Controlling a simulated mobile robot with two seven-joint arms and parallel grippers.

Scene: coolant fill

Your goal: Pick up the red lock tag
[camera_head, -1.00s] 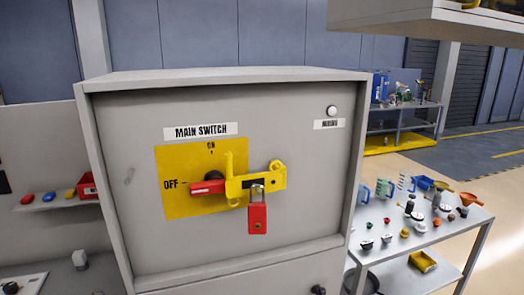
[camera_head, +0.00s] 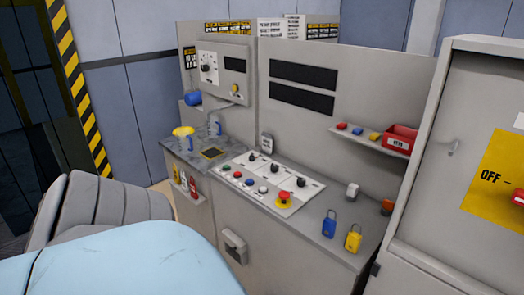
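I cannot tell for certain which item is the red lock tag. A small red piece (camera_head: 341,126) lies on the wall shelf, left of a blue piece (camera_head: 358,132) and a yellow piece (camera_head: 374,136). Another small red item (camera_head: 193,187) is on the console's left front face. A blue padlock (camera_head: 329,223) and a yellow padlock (camera_head: 353,237) stand near the counter's right front edge. Neither of my grippers is in view.
A red bin (camera_head: 400,139) sits at the shelf's right end. The button panel (camera_head: 270,182) has a red mushroom button on yellow (camera_head: 283,198). An orange-red item (camera_head: 387,207) is by the switch cabinet (camera_head: 470,130), which bounds the counter's right side.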

